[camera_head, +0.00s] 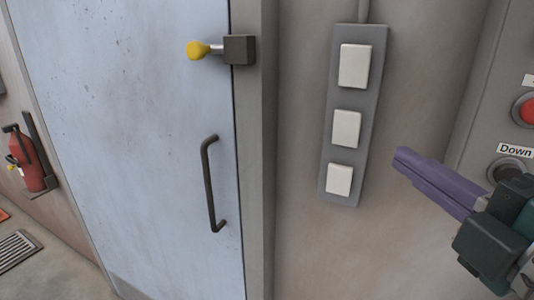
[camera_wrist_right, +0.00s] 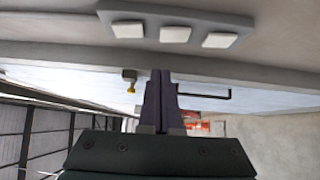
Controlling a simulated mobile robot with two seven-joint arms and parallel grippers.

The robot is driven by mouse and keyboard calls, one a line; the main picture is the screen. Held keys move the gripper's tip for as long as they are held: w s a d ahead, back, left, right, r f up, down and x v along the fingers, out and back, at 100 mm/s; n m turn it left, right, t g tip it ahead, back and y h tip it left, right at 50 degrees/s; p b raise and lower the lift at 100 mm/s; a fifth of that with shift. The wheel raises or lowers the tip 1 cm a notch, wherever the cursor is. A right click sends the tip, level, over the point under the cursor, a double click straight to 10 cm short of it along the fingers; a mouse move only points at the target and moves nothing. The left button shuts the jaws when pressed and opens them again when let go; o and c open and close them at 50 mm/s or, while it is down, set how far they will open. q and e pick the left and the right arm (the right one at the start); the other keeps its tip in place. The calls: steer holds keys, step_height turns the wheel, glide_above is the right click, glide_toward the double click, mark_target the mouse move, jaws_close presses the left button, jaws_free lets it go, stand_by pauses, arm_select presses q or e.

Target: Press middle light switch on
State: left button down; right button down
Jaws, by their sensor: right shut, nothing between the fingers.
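A grey panel (camera_head: 325,155) on the wall holds three white rocker switches one above another. The middle light switch (camera_head: 346,128) sits between the top switch (camera_head: 354,66) and the bottom switch (camera_head: 339,180). In the right wrist view the same panel shows at the top, with the middle switch (camera_wrist_right: 175,35) in its row. My right gripper (camera_head: 399,160) has purple fingers, which are shut and empty. It is to the right of the panel in the head view, apart from the switches. My left gripper is not in view.
A pale blue door (camera_head: 130,120) with a dark handle (camera_head: 211,185) and a yellow-knobbed latch (camera_head: 198,50) stands left of the panel. A fire extinguisher (camera_head: 33,163) hangs at far left. A control box with a red button (camera_head: 527,110) and a "Down" label (camera_head: 515,150) is at right.

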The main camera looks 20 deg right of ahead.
mark_target(344, 112)
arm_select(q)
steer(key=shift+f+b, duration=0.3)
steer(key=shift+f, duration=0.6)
arm_select(e)
steer(key=shift+s+a+f+n+t+y, duration=0.1)
steer(key=shift+a+f+n+t+y, duration=0.15)
steer(key=shift+f+n+t, duration=0.35)
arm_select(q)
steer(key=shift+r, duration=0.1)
arm_select(e)
steer(key=shift+r, duration=0.15)
